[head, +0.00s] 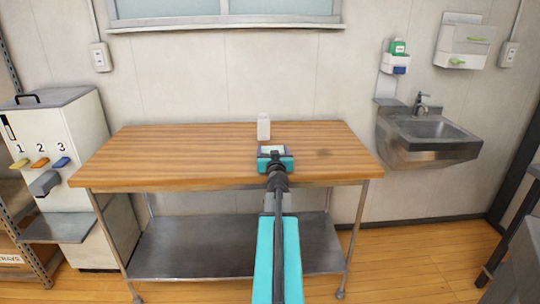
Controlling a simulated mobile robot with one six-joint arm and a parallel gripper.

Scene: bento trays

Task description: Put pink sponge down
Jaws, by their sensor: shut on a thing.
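My gripper (273,152) is over the front middle of the wooden tabletop (180,160), at the end of my arm reaching in from below. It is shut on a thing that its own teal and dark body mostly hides. No pink shows in this view, so I cannot make out the pink sponge itself. I cannot tell whether the held thing touches the tabletop.
A white bottle (263,127) stands on the table just behind my gripper. The tabletop's left side is clear. A numbered dispenser (85,125) stands left; a metal sink (430,130) hangs right.

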